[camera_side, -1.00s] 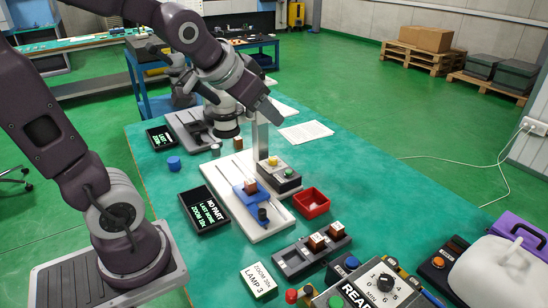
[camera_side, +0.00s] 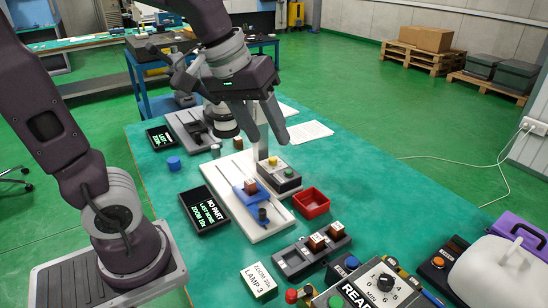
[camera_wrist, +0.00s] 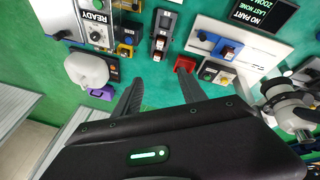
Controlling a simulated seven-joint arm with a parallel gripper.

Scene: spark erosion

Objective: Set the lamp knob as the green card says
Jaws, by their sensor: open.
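A pale card (camera_side: 258,283) lies at the table's front and reads "ZOOM 10x, LAMP 3"; its green tint is hard to see. No knob is legibly marked as lamp.
A blue fixture (camera_side: 246,194) holding a brown block is on a white plate. A display (camera_side: 205,209) reads "NO PART, LAST NONE, ZOOM 10x". Green tabletop lies clear behind the bin.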

